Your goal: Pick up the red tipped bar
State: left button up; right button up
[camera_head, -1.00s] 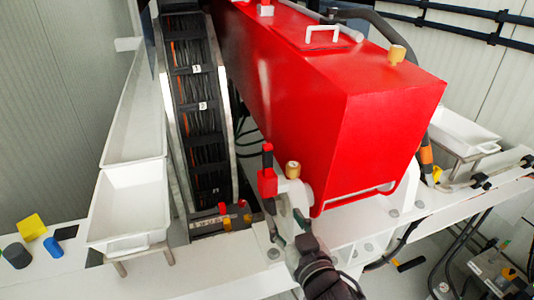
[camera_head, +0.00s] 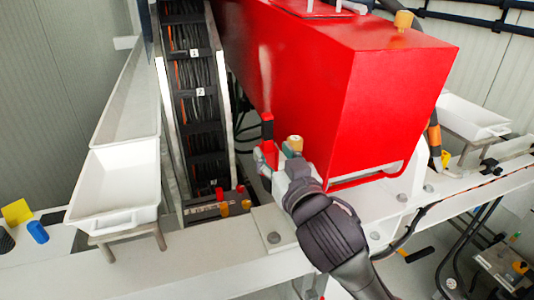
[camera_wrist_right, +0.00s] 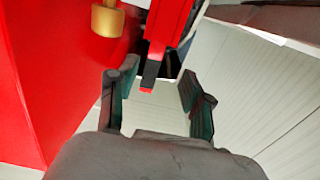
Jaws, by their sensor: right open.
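The red tipped bar (camera_head: 267,131), a slim dark and red upright piece, stands at the front left edge of the big red housing in the head view. In the right wrist view, its dark end with a small red tip (camera_wrist_right: 148,76) points down between the fingers, with a wider red part behind. My right gripper (camera_head: 277,158) is at the bar's lower part, partly hiding it. Its fingers (camera_wrist_right: 150,82) are open, one on each side of the tip, with visible gaps. My left gripper is not in view.
The red housing (camera_head: 400,90) stands close beside my right gripper. A brass knob (camera_head: 295,143) is right next to the fingers. White trays (camera_head: 115,190) stand left and right (camera_head: 470,118). A cable chain (camera_head: 195,90) runs behind at left. Blue (camera_head: 38,232) and yellow (camera_head: 17,212) pieces lie far left.

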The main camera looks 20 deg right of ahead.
aim_at(269, 139)
jog(key=shift+w+r, duration=0.2)
jog(key=shift+w, duration=0.55)
jog(key=shift+w+d+p, duration=0.1)
jog(key=shift+w+p, duration=0.25)
jog(key=w+p, duration=0.1)
jog(key=w, duration=0.2)
jog(key=shift+w+d+p, duration=0.2)
jog(key=shift+w+p, duration=0.05)
jog(key=shift+p, duration=0.15)
jog(key=shift+w+f, duration=0.15)
jog(key=shift+w, duration=0.4)
jog(key=shift+s, duration=0.1)
grip_shut()
